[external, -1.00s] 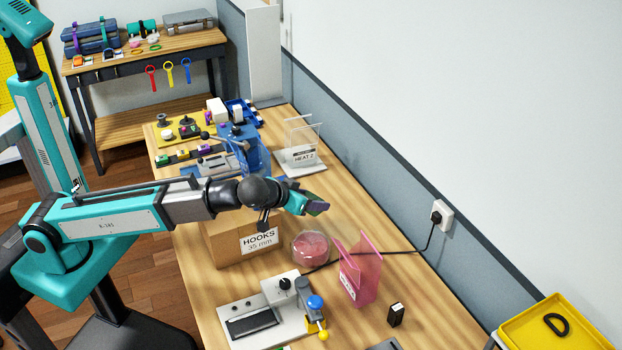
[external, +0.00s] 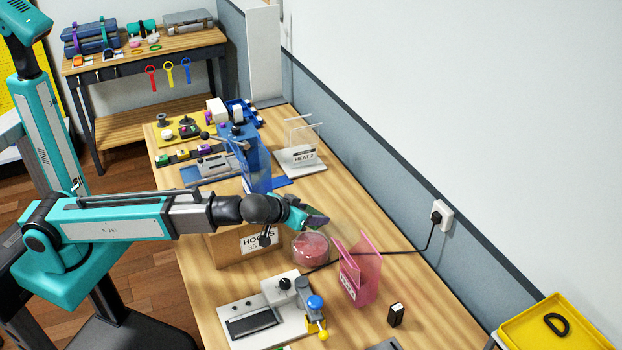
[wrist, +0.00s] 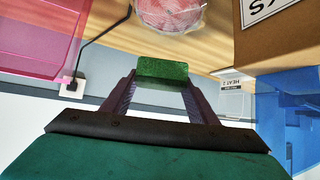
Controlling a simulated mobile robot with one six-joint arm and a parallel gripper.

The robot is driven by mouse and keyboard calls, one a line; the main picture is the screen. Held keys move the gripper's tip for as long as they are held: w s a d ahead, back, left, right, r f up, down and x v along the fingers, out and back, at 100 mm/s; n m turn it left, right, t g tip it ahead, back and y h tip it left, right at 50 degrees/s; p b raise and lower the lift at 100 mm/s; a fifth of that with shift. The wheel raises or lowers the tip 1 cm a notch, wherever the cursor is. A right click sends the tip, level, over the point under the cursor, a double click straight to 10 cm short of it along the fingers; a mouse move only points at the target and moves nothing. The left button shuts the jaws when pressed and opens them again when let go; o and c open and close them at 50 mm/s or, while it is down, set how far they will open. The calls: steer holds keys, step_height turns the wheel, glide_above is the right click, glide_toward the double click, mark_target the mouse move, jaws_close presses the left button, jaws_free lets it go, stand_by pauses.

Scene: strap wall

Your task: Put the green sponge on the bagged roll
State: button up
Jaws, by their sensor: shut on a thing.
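The green sponge (wrist: 162,69) is between the two fingertips of my gripper (wrist: 160,74) in the wrist view, and the gripper is shut on it. In the external view my gripper (external: 318,221) is just above the bagged roll (external: 310,249), and the sponge shows only as a small dark green patch there. The bagged roll is a pink-red roll in clear wrapping, standing on the wooden table. It also shows at the top of the wrist view (wrist: 170,14). The sponge appears apart from the roll.
A cardboard box (external: 228,247) labelled HOOKS stands left of the roll, under my arm. A pink holder (external: 360,274) stands to its right. A black cable (external: 400,253) runs behind to a wall socket. A sealing device (external: 265,312) lies in front.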

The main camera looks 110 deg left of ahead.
glide_above(311, 243)
steer(key=shift+f+p, duration=0.45)
steer(key=shift+f, duration=1.7)
steer(key=shift+f, duration=0.15)
steer(key=shift+f+p, duration=0.55)
steer(key=shift+f, duration=1.4)
steer(key=shift+f, duration=0.15)
steer(key=o, duration=1)
steer(key=shift+r, duration=0.25)
steer(key=shift+s+d+r, duration=0.1)
steer(key=shift+s+d, duration=0.05)
steer(key=shift+d, duration=0.15)
steer(key=b+v, duration=0.2)
steer(key=v, duration=0.9)
steer(key=shift+b, duration=0.4)
